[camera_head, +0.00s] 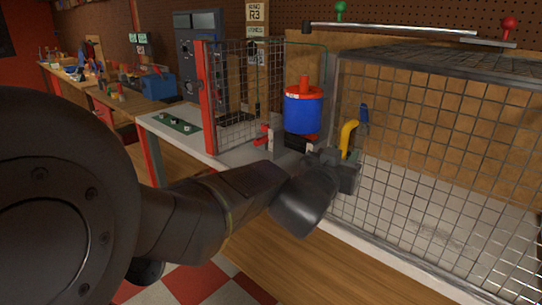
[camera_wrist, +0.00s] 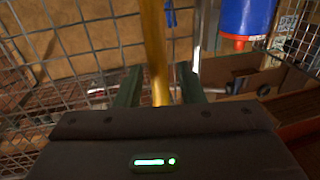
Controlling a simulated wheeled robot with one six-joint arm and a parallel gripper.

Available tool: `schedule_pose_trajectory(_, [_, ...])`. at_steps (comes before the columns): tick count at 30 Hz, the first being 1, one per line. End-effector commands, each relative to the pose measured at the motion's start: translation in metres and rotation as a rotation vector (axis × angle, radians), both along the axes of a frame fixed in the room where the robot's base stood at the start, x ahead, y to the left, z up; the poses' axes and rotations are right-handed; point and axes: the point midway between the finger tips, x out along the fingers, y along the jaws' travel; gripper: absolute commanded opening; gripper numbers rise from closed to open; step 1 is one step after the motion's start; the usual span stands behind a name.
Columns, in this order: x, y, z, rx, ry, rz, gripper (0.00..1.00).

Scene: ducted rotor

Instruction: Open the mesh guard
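The mesh guard (camera_head: 440,190) is a wire-mesh panel on the front of a metal-framed cage on the bench at right. A yellow bent handle (camera_head: 349,136) stands at its left side, with a small blue part beside it. In the wrist view the yellow bar (camera_wrist: 155,50) runs down between my two dark green fingers. My gripper (camera_head: 338,162) is at the lower part of the handle; in the wrist view it (camera_wrist: 160,88) is open, with gaps on both sides of the bar. The lower end of the bar is hidden behind my gripper body.
A blue cylinder with a red top (camera_head: 302,112) stands left of the handle. A red-edged mesh panel (camera_head: 207,98) stands upright further left. A metal rod (camera_head: 390,28) with green and red knobs lies above the cage. Tiled floor is open in front of the bench.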

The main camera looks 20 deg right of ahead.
Motion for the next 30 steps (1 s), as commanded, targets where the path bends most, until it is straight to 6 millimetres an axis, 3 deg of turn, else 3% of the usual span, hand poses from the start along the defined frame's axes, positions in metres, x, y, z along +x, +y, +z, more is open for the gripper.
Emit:
schedule_pose_trajectory(21, [-0.060, 0.093, 0.004, -0.003, -0.004, 0.006, 0.35])
schedule_pose_trajectory(30, [-0.073, 0.111, 0.002, -0.002, -0.003, 0.003, 0.35])
